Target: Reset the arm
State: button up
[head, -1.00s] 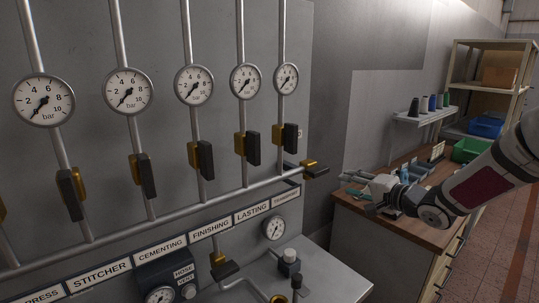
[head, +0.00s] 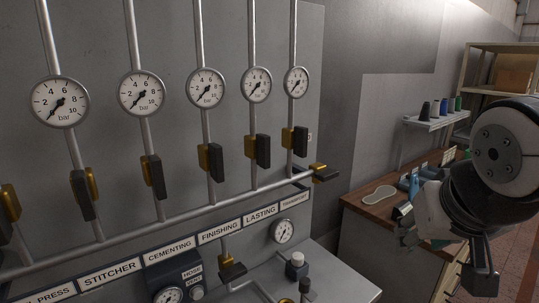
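My arm shows at the right of the head view, in front of the wooden workbench (head: 357,203).
On the left is a grey wall panel with several gauges (head: 206,88), vertical pipes and valves with black handles (head: 263,151). A metal table (head: 346,283) stands below. A pale sole shape (head: 379,195) lies on the bench. A shelf with spools (head: 436,121) hangs behind.

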jog(key=s+a+f+n+g+y, duration=0.1)
jog(key=s+a+n, duration=0.1)
jog(key=s, duration=0.5)
jog(key=shift+s+a+f+y, duration=0.25)
jog(key=shift+s+a+y, duration=0.15)
jog(key=shift+a, duration=0.35)
